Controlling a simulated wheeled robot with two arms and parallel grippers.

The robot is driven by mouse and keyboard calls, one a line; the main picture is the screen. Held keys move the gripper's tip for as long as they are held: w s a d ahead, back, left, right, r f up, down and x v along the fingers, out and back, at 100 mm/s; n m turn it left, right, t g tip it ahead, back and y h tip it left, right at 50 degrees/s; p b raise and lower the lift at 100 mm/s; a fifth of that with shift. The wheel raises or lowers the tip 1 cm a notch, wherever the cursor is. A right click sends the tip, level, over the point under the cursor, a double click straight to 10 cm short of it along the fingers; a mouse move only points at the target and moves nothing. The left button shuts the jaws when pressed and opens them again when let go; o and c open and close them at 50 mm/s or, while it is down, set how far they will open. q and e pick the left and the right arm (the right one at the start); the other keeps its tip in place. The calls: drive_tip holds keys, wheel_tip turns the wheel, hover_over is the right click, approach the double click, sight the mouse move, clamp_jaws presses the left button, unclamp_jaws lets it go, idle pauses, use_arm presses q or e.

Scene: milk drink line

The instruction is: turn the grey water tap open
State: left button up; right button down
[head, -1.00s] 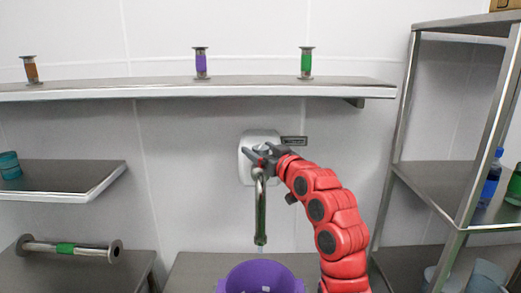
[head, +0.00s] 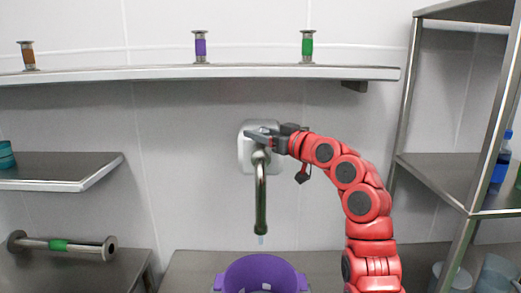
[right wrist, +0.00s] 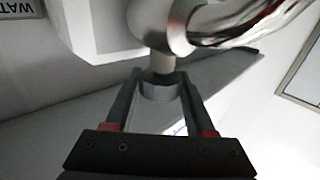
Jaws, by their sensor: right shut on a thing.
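The water tap (head: 261,195) is a metal spout hanging down from a white wall plate (head: 244,152). A small pale blue streak shows just below the spout's mouth. My right gripper (head: 262,135) reaches in from the right at the tap's top, in front of the plate. In the right wrist view its two fingers (right wrist: 160,92) are shut on the grey tap knob (right wrist: 160,86), one on each side, below the shiny pipe (right wrist: 210,25). The knob is mostly hidden by the gripper in the head view. My left gripper is not in view.
A purple bucket (head: 261,265) stands under the spout. A wall shelf (head: 200,73) with several small coloured-band metal pieces runs above the tap. A metal rack (head: 428,170) stands to the right of my arm. A pipe with a green band (head: 60,245) lies at the left.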

drive_tip(key=shift+f+n+g+y, duration=0.1)
drive_tip(key=shift+n+g+y, duration=0.2)
drive_tip(key=shift+y, duration=0.1)
drive_tip(key=shift+c, duration=1.1)
unclamp_jaws()
drive_tip(key=shift+d, duration=0.1)
drive_tip(key=shift+s, duration=0.1)
drive_tip(key=shift+s+d+b, duration=0.2)
drive_tip(key=shift+d+b, duration=0.05)
drive_tip(key=shift+b, duration=0.2)
drive_tip(key=b+v, duration=0.4)
drive_tip(key=v, duration=1.2)
drive_tip(key=shift+s+d+b, duration=0.2)
drive_tip(key=shift+s+b, duration=0.05)
drive_tip(key=shift+b, duration=0.1)
